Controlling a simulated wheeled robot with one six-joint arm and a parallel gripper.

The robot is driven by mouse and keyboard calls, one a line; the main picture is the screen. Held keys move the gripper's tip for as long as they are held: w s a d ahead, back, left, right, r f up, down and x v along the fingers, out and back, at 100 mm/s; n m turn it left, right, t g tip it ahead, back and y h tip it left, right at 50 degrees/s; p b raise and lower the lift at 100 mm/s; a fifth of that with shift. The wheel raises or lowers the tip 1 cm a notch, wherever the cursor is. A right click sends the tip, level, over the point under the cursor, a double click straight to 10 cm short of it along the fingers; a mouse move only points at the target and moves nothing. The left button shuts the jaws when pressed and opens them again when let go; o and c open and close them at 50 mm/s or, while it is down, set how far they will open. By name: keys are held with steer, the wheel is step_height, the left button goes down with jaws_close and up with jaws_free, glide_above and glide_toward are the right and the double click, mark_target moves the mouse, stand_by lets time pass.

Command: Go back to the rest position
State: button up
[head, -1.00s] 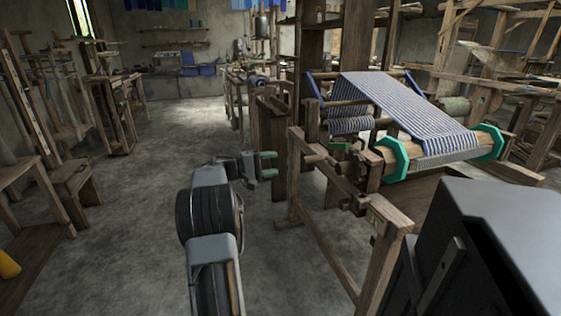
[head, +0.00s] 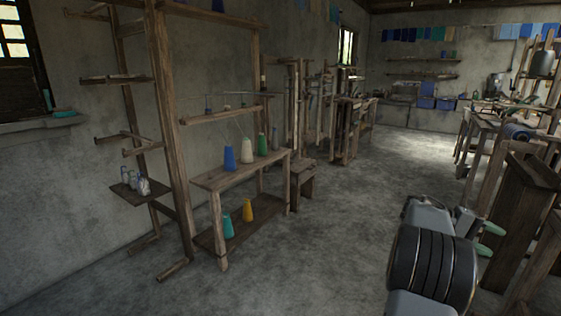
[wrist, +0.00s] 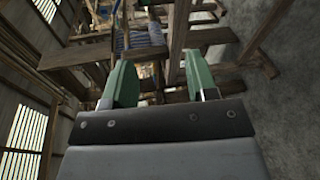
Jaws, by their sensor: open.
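My gripper (head: 487,238) is at the lower right of the head view, at the end of my folded arm. Its two green fingers are apart. In the wrist view my gripper (wrist: 158,85) points toward wooden beams, with nothing between the fingers. A striped cloth (wrist: 138,38) shows beyond the fingers there. The fingers look clear of the wooden frame (head: 524,215) to their right in the head view, though the exact gap is hard to judge.
A wooden rack with a shelf (head: 238,172) holds several thread cones at the left. A small stool (head: 302,172) stands beside it. Bare concrete floor (head: 320,245) lies open in the middle. Blue bins (head: 427,102) sit at the back wall.

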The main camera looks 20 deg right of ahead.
steer(key=w+a+r+n+t+y+p, duration=0.1)
steer(key=w+a+r+t+p, duration=0.3)
steer(key=a, duration=0.4)
steer(key=w+a+r+n+t+y+p, duration=0.1)
steer(key=w+a+r+n+t+p, duration=0.15)
steer(key=a+r+p, duration=0.4)
steer(key=w+a+r+n+t+y+p, duration=0.1)
steer(key=w+a+t+p, duration=0.25)
steer(key=a, duration=0.55)
steer(key=s+a+r+n+t+y+p, duration=0.1)
steer(key=a+p, duration=0.3)
steer(key=a, duration=0.5)
steer(key=s+a+r+n+t+y+p, duration=0.1)
steer(key=a+r+y+p, duration=0.3)
steer(key=a, duration=0.5)
steer(key=s+a+r+n+t+y+p, duration=0.1)
steer(key=a+r+t+y+p, duration=0.1)
steer(key=a, duration=0.6)
steer(key=shift+s+a+r+t+y+p, duration=0.2)
steer(key=shift+s+a+t+y+p, duration=0.3)
steer(key=shift+p, duration=0.75)
steer(key=shift+w+d+n, duration=0.15)
steer(key=shift+w+n, duration=0.05)
steer(key=shift+n, duration=0.05)
steer(key=shift+h, duration=0.3)
steer(key=shift+c, duration=1)
